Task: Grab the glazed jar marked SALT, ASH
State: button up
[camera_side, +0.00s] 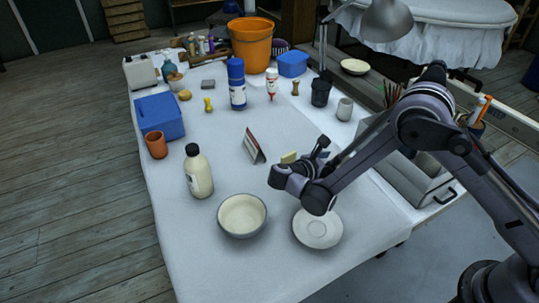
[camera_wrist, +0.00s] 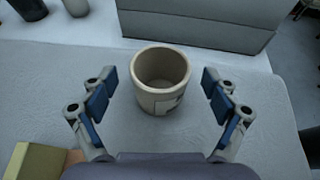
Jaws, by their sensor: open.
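A beige, open-topped jar (camera_wrist: 160,86) stands upright on the white table in the wrist view. A small label patch shows on its lower front, but its lettering is too small to read. My gripper (camera_wrist: 160,84) is open, with a blue-padded finger on each side of the jar. Gaps show between both fingers and the jar, and the jar appears ahead of the fingers. In the side view, my gripper (camera_side: 323,154) is low over the right part of the table, and the jar is hidden behind my arm.
A yellow block (camera_wrist: 38,160) lies at the wrist view's lower left. A grey metal box (camera_wrist: 205,25) stands behind the jar. A white saucer (camera_side: 318,229), a bowl (camera_side: 242,215) and a cream bottle (camera_side: 198,172) stand nearby.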

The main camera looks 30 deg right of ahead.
jog(key=shift+x, duration=1.2)
jog(key=c, duration=1.4)
jog(key=shift+o, duration=0.2)
jog(key=shift+r, duration=0.1)
